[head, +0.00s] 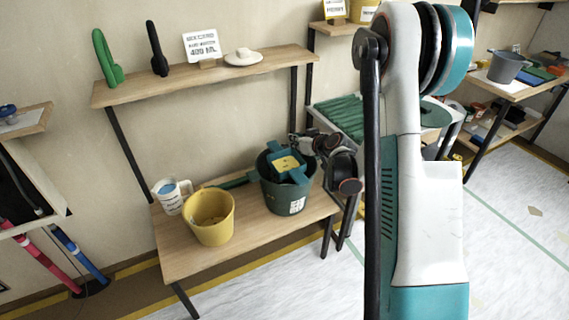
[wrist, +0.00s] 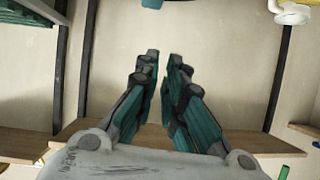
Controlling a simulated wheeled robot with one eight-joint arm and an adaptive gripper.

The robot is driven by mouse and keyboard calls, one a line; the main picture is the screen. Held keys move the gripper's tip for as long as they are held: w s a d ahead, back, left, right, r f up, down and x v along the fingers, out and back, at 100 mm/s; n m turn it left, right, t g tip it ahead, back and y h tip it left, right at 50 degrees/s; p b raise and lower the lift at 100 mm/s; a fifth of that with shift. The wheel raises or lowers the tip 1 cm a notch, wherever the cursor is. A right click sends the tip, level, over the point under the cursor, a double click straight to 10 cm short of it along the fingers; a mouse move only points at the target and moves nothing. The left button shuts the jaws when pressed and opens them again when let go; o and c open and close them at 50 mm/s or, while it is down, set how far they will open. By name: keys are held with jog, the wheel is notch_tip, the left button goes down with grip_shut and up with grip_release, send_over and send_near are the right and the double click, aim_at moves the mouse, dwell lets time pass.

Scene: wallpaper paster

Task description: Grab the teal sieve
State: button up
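A dark teal bucket (head: 288,199) with a white label stands on the low wooden bench. A teal piece with a yellow face (head: 287,164) sits in its mouth, and a dark green-teal handle (head: 238,181) sticks out to its left behind the yellow bucket. This looks like the teal sieve, but its bowl is not clearly visible.
A yellow bucket (head: 210,217) and a measuring cup (head: 172,196) stand left on the bench (head: 258,226). A wall shelf (head: 215,75) above carries a green item, a black item, a sign and a hat. My arm hides the head view's middle right.

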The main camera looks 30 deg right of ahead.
jog(key=h, duration=0.1)
send_near(296, 152)
jog(key=s, duration=0.3)
jog(key=shift+s+d+r+t+b, duration=0.25)
jog(key=shift+t+b, duration=0.05)
jog(key=shift+t, duration=0.1)
jog(key=p+x, duration=0.2)
jog(key=x, duration=0.6)
jog(key=shift+s+f, duration=0.1)
jog(key=shift+f, duration=0.05)
jog(key=b+x, duration=0.1)
jog(key=x, duration=0.1)
jog(key=b+x, duration=0.1)
jog(key=x, duration=0.2)
jog(key=shift+s+a+f+b, duration=0.1)
jog(key=shift+f+b, duration=0.15)
jog(key=shift+b, duration=0.05)
jog(key=shift+w, duration=0.4)
grip_shut()
